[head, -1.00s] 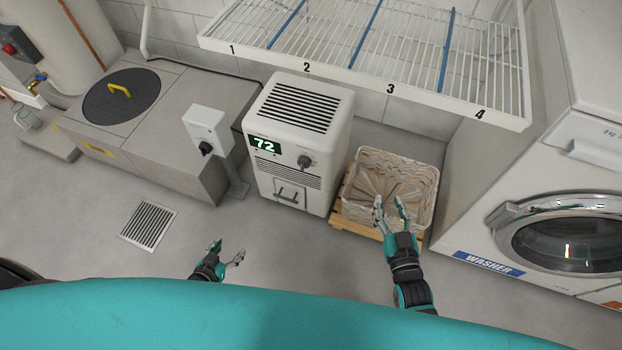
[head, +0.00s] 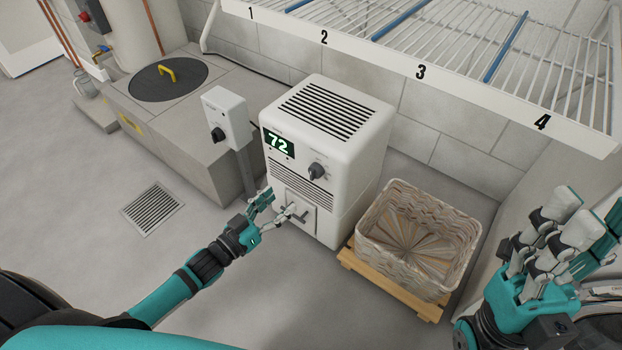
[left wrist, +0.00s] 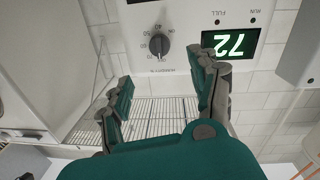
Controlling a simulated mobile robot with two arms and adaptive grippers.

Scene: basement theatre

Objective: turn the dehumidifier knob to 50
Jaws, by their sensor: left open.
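The white dehumidifier (head: 375,140) stands upright on the floor at the centre of the head view, its green display (head: 279,143) reading 72. Its dark knob (head: 317,171) is right of the display. The left wrist view shows the knob (left wrist: 158,46) upside down, with a number scale beside it; its exact pointer setting is too small to tell. My left gripper (head: 281,204) is open and empty, in front of the lower front panel, below the knob and apart from it. In the left wrist view its fingers (left wrist: 163,88) spread below the knob. My right gripper (head: 590,215) is open and empty at the right.
A wicker basket (head: 378,235) on a wooden pallet (head: 400,288) stands right of the dehumidifier. A grey switch box (head: 228,116) on a post stands left. A wire shelf (head: 440,78) overhangs behind. The floor around the drain grate (head: 153,208) is clear.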

